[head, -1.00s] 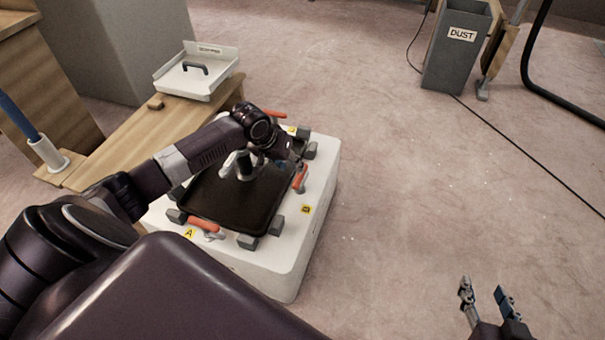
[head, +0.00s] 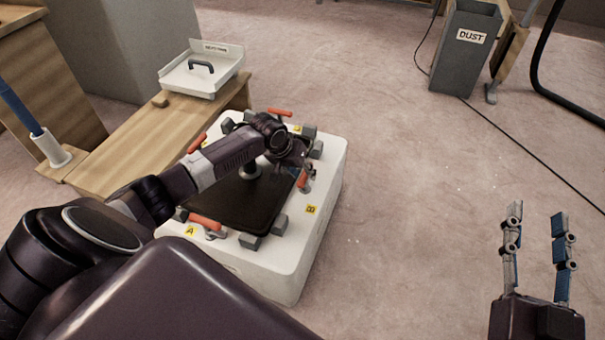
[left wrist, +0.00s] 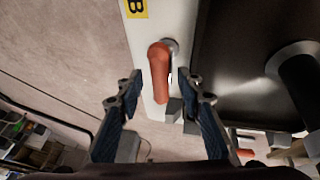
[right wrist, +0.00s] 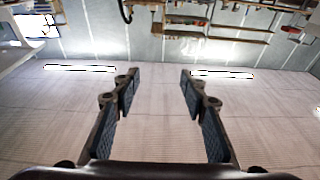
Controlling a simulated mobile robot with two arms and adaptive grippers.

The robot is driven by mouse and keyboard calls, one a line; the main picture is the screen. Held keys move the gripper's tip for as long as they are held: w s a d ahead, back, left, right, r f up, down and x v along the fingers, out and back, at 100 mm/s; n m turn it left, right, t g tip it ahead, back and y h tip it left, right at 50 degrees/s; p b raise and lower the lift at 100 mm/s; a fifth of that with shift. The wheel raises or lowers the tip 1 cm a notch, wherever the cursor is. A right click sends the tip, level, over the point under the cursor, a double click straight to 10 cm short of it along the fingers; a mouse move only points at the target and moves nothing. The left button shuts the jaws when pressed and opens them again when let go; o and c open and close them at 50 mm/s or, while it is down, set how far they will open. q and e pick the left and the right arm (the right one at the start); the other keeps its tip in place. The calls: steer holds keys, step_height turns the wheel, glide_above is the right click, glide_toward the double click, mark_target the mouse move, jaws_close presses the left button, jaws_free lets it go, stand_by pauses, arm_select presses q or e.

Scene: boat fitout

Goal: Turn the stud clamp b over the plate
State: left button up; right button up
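Stud clamp b (head: 303,180) is an orange handle on the white block, beside the plate's right edge and near the yellow B label (head: 312,209). In the left wrist view its handle (left wrist: 160,75) lies alongside the dark plate (left wrist: 235,65), between my open fingers with gaps on both sides. The plate (head: 232,208) is a black square with a dark post on it, partly hidden by my left arm. My left gripper (left wrist: 160,82) is open over the clamp; its fingers are hard to see in the head view. My right gripper (head: 537,225) is open and empty, away from the block.
Other orange clamps, including one by the A label (head: 191,231), and several grey blocks surround the plate on the white block (head: 285,265). A wooden bench (head: 125,150) with a white tray (head: 200,70) stands behind left. A DUST bin (head: 465,55) stands far right.

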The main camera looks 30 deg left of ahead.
arm_select(q)
steer(key=shift+c, duration=0.6)
jaws_close()
